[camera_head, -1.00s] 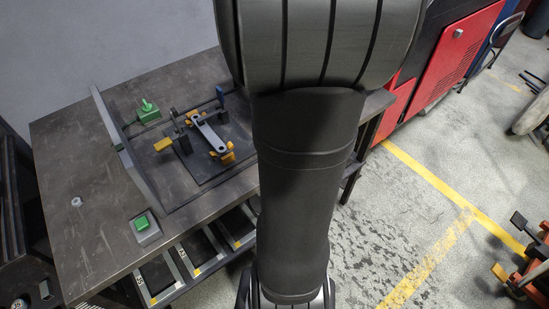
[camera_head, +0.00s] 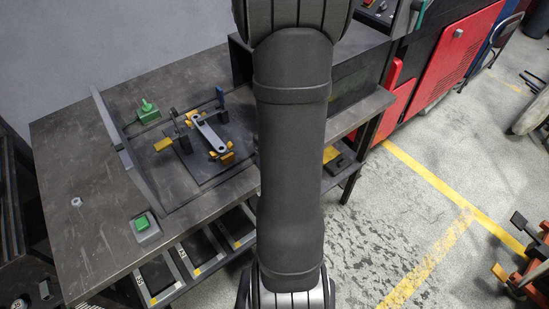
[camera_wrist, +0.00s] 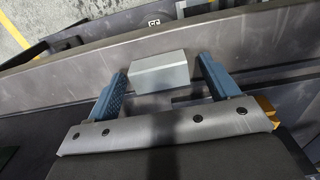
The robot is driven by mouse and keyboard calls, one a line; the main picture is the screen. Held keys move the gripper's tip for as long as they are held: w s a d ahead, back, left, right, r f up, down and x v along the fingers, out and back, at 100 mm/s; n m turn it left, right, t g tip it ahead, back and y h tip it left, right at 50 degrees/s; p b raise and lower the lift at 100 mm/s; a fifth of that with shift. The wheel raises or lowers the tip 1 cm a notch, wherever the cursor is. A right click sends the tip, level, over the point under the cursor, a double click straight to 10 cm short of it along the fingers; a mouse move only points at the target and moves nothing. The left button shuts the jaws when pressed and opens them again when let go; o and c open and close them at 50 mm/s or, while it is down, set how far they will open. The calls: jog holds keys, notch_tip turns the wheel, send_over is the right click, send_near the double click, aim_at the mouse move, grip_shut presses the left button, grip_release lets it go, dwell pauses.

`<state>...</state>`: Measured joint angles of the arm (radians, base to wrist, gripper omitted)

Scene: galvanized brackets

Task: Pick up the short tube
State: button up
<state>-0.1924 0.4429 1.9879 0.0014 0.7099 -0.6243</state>
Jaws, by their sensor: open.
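A short, light grey, box-shaped metal piece (camera_wrist: 160,73), which looks like the short tube, lies on a dark grey surface in the wrist view. My gripper (camera_wrist: 163,82) is open, with one blue-grey finger to the left of the piece and one to its right. Gaps show on both sides, and the piece sits around and just beyond the fingertips. I cannot tell the height of the fingers above it. In the head view my arm hides the gripper and this piece.
A red machine (camera_head: 447,60) stands right. Labelled bins sit below the bench.

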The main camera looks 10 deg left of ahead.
jog(key=c, duration=1.1)
jog(key=shift+r, duration=0.1)
jog(key=shift+r, duration=0.25)
notch_tip(320, 180, up, 4)
jog(key=shift+f, duration=0.25)
jog(key=s+d+r, duration=0.4)
jog(key=d+r, duration=0.3)
jog(key=d, duration=0.4)
jog(key=w+d+r+m, duration=0.2)
jog(key=w+r+m, duration=0.5)
jog(key=w+r, duration=0.6)
jog(key=w+a+m, duration=0.1)
jog(key=w+a, duration=0.1)
jog(key=w, duration=0.1)
jog(key=w+a+m, duration=0.1)
jog(key=w+a, duration=0.2)
jog(key=shift+w+a+f, duration=0.2)
jog(key=shift+a, duration=0.05)
